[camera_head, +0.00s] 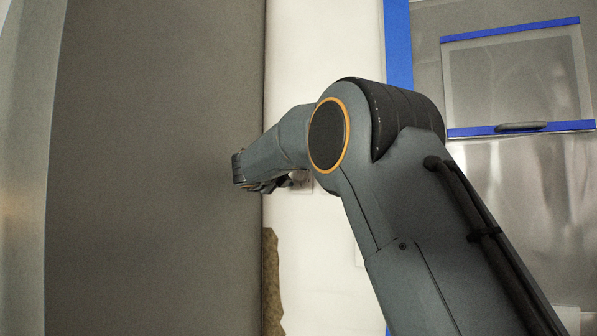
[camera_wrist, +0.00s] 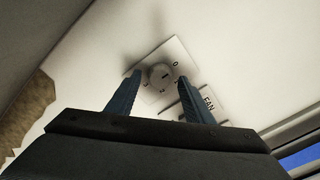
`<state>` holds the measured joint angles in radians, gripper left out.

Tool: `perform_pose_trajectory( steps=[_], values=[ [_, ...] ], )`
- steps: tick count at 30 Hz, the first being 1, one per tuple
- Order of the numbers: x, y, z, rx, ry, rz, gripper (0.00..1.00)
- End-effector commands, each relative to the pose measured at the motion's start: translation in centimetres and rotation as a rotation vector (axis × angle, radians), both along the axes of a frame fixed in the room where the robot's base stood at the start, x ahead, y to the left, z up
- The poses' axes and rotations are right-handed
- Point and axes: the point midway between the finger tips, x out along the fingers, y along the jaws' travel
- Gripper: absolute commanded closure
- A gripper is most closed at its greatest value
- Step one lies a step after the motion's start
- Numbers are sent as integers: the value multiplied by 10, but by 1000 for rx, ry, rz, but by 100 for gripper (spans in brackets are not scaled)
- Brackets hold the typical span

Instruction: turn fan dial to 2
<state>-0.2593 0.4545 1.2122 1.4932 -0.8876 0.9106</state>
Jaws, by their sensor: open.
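The fan dial (camera_wrist: 160,76) is a round white knob on a square white plate (camera_wrist: 178,53) on the wall, seen in the wrist view. The plate has small dark marks around the knob, among them a 0; the others are too small to read surely. A "FAN" label (camera_wrist: 209,103) sits beside it. My gripper (camera_wrist: 159,85) is open, its two blue-grey fingers on either side of the knob in the picture; I cannot tell whether they touch it. In the head view my arm hides most of the plate (camera_head: 302,182), and the gripper's fingers are mostly hidden.
A large grey panel (camera_head: 160,150) stands close on the left of my wrist. A brown ragged patch (camera_head: 271,280) marks the white wall (camera_head: 325,250) low down. A blue-edged window or panel (camera_head: 518,80) is at the upper right.

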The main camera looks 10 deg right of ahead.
Motion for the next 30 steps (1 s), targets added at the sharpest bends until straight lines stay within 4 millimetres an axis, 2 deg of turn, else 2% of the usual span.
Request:
perform_pose_trajectory(
  steps=[4, 12, 20, 21, 30],
  values=[
    [8, -7, 0, -1, 1, -1, 53],
    [9, -10, 0, -1, 0, -2, 53],
    [9, -10, 0, -2, 1, -4, 94],
    [9, -18, 0, -2, 1, -5, 94],
    [9, -12, -2, 38, -30, -6, 94]
  ],
)
